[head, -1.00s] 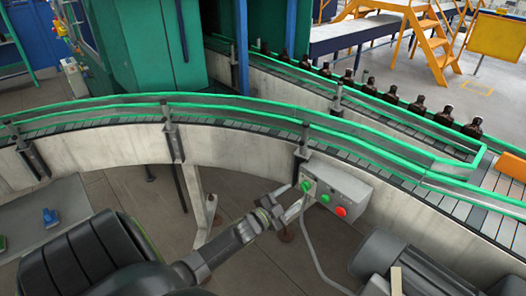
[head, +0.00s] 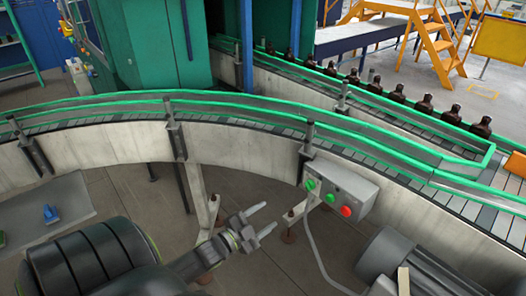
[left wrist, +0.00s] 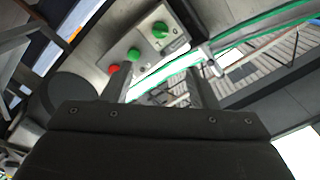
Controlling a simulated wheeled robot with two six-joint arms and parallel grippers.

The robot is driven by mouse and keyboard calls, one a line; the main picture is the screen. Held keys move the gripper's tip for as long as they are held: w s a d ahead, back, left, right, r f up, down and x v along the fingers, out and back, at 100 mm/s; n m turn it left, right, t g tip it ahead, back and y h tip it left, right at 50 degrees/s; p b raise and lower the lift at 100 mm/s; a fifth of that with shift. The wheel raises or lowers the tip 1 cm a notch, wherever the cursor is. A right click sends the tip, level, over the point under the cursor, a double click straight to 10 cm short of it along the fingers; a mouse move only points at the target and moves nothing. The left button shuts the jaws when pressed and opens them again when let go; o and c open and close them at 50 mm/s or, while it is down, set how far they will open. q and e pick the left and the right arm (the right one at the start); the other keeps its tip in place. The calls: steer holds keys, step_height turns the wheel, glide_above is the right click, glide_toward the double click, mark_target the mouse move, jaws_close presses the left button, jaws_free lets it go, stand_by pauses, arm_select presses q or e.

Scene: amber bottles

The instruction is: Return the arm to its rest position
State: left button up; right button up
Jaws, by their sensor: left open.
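My left gripper (head: 268,219) is in the lower middle of the head view, its two pale fingers apart with nothing between them. It points right, towards the grey control box (head: 352,188), with a visible gap between them. My right gripper is not seen.
A curved conveyor (head: 240,108) with green rails crosses in front of me. Several amber bottles (head: 424,104) stand in a row on the farther belt. A cable (head: 318,258) hangs from the box. A grey plate with a blue item (head: 50,213) is at left.

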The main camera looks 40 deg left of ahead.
arm_select(q)
steer(key=shift+f, duration=0.1)
stand_by(0.3)
steer(key=s+a+f+n+g+y, duration=0.15)
steer(key=s+f+n+g, duration=0.35)
steer(key=f, duration=0.8)
steer(key=s+f+n+g+y, duration=0.1)
steer(key=s+f+g+y, duration=0.15)
steer(key=s+f, duration=0.75)
steer(key=s+d+f+n+g+h, duration=0.1)
steer(key=s+d+f+g, duration=0.3)
steer(key=s+f, duration=0.5)
steer(key=s+d+f+n+g, duration=0.3)
steer(key=s+d+f+g, duration=0.2)
steer(key=s+f, duration=0.4)
steer(key=s+d, duration=0.1)
steer(key=s, duration=0.2)
steer(key=shift+d+f+h, duration=0.2)
steer(key=shift+f+h, duration=0.2)
steer(key=shift+c, duration=0.4)
